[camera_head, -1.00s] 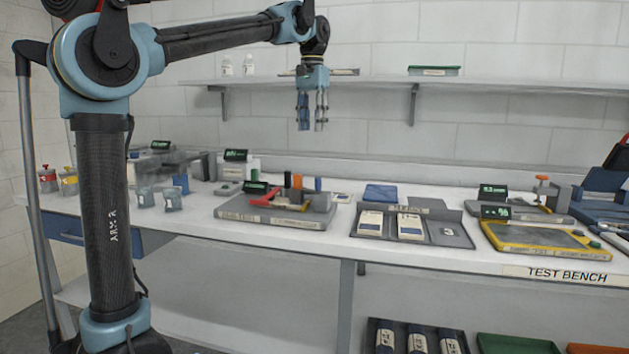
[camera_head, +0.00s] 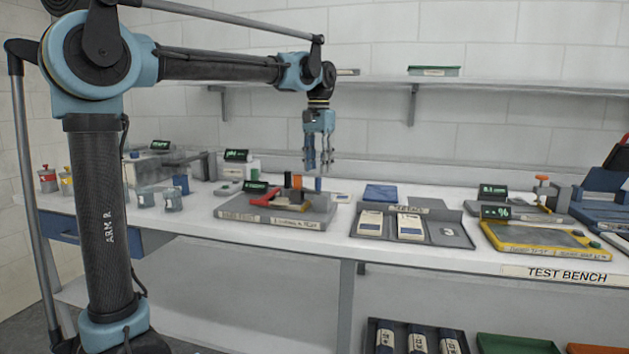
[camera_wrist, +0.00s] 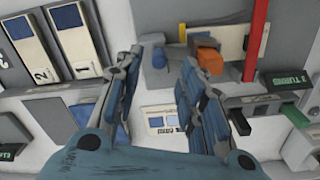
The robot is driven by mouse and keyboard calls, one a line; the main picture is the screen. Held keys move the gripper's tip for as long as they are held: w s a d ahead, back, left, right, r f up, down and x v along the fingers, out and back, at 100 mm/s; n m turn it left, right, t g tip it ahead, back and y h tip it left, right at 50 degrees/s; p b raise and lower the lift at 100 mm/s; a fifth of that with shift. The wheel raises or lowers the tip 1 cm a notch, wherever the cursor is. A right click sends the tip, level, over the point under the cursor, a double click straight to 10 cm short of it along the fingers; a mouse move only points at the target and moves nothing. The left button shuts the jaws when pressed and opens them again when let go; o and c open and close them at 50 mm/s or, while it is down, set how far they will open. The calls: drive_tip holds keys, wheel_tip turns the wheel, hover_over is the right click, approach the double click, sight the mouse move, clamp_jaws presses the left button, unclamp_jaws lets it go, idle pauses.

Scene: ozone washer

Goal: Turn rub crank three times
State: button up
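The rub test station is a grey tray (camera_head: 235,213) on the bench, with a red bar (camera_head: 262,198), an orange post (camera_head: 297,181) and a blue post (camera_head: 318,184). I cannot tell for sure which part is the crank. In the wrist view, the red bar (camera_wrist: 258,40), the orange post (camera_wrist: 209,61) and the blue post (camera_wrist: 158,56) lie beyond my fingers. My gripper (camera_head: 318,170) points down above the right end of this station, close over the posts. In the wrist view my gripper (camera_wrist: 170,52) has its fingers apart, with nothing between them.
A grey tray (camera_head: 456,215) with white packs stands right of the station, near a blue pad (camera_head: 381,193). A yellow-framed device (camera_head: 535,238) is farther right. Small cups (camera_head: 172,200) and a display (camera_head: 238,155) stand left. A shelf (camera_head: 380,82) runs along the wall behind.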

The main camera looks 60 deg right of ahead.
sight(306, 189)
drive_tip(key=shift+f, duration=2.6)
clamp_jaws()
